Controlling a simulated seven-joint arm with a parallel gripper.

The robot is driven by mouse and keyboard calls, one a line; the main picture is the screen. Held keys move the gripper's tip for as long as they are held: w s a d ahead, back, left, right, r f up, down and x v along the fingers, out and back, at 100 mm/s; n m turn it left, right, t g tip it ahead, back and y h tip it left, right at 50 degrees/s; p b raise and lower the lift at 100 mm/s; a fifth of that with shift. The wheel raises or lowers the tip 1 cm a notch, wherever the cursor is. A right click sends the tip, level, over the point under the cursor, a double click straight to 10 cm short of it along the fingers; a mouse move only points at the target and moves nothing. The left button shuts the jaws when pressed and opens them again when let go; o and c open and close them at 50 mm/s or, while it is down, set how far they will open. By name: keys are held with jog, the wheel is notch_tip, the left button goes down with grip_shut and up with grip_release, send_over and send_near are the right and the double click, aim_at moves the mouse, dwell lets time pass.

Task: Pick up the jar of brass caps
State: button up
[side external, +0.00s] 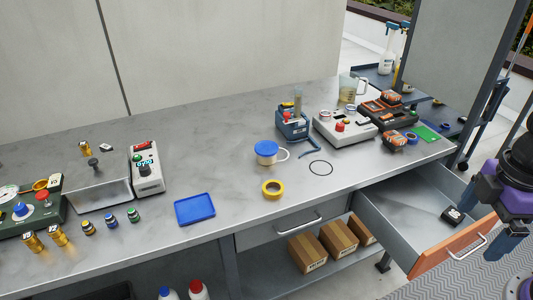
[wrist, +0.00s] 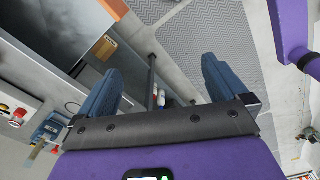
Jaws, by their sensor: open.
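My gripper (side external: 485,227) is at the far right, beyond the bench's right end and close to the open drawer, well away from these. In the wrist view my gripper (wrist: 158,85) has its two blue fingers wide apart with nothing between them.
An open drawer (side external: 400,215) with a black item in it juts out at the right front. A blue tray (side external: 195,209) and yellow tape roll (side external: 272,189) lie on the bench. A grey power supply (side external: 343,128) and chargers crowd the back right. The front middle is mostly clear.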

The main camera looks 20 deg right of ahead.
jog(key=w+a+r+m+t+y, duration=0.1)
jog(key=w+a+m, duration=0.1)
jog(key=w+a, duration=0.35)
jog(key=w+a+m+t, duration=0.1)
jog(key=w+a, duration=0.2)
jog(key=w, duration=0.5)
jog(key=m+t, duration=0.4)
jog(key=m, duration=0.3)
send_over(268, 148)
jog(key=s+d, duration=0.1)
jog(key=s, duration=0.8)
notch_tip(268, 148, down, 3)
jog(key=x, duration=1.1)
jog(key=shift+w+d+f, duration=0.1)
jog(key=shift+w+d, duration=0.2)
jog(key=shift+w, duration=0.05)
jog(key=shift+x, duration=2.6)
jog(key=shift+d, duration=0.15)
jog(key=c, duration=1.1)
